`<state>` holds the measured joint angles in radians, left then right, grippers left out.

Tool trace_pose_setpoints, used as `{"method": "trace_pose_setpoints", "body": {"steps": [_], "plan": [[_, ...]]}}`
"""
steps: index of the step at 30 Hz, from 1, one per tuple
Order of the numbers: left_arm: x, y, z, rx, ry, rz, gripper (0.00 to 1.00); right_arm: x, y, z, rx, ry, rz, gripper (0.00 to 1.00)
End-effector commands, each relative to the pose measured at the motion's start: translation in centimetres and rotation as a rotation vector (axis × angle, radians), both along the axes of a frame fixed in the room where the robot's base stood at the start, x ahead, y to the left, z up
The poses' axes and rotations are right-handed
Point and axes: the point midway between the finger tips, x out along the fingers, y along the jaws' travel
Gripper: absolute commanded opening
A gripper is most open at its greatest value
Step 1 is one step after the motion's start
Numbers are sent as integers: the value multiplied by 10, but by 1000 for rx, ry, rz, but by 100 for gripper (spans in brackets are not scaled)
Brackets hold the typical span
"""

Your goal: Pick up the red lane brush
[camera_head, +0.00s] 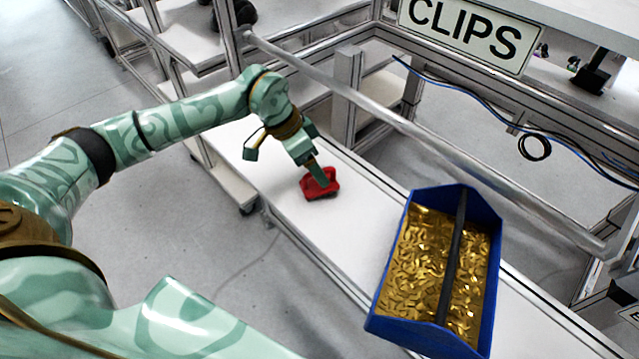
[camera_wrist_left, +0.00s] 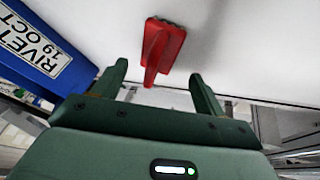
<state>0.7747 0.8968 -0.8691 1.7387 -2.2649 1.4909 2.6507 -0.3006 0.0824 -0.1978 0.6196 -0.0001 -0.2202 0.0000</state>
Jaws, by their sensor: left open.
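The red lane brush (camera_head: 319,186) lies on the white bench top (camera_head: 275,187) in the head view. My left gripper (camera_head: 318,177) is right above it and covers part of it. In the left wrist view the red brush (camera_wrist_left: 160,48) shows beyond and between the two fingertips of my left gripper (camera_wrist_left: 158,72). Its handle points toward the gripper, and dark bristle tips show at its far end. The fingers stand apart with nothing between them that I can see gripped. I cannot tell whether a finger touches the brush. My right gripper is not in view.
A blue tote (camera_head: 384,275) full of gold clips, with a dark bar handle (camera_head: 455,250), stands on the bench to the right. A metal rail (camera_head: 420,135) runs along the bench's far side. A CLIPS sign (camera_head: 470,35) hangs behind. A blue bin with a label (camera_wrist_left: 35,45) shows in the wrist view.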

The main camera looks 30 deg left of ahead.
Motion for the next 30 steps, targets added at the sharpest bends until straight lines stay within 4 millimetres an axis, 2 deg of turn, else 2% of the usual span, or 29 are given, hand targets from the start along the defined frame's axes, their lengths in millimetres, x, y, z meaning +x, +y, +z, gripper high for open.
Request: {"method": "trace_pose_setpoints", "body": {"steps": [3, 6, 13, 18, 21, 30], "plan": [[3, -14, -18, -2, 1, -3, 72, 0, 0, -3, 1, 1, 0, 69], [6, -18, -31, -1, 1, -2, 72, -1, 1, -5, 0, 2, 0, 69], [6, -19, -33, 0, -1, -1, 72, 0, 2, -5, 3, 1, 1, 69], [6, -19, -33, 0, -1, -1, 25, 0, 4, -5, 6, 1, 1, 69], [6, -19, -33, 0, -1, -1, 18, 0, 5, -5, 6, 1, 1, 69], [7, -19, -27, -1, -2, -1, 18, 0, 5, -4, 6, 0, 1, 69]]}}
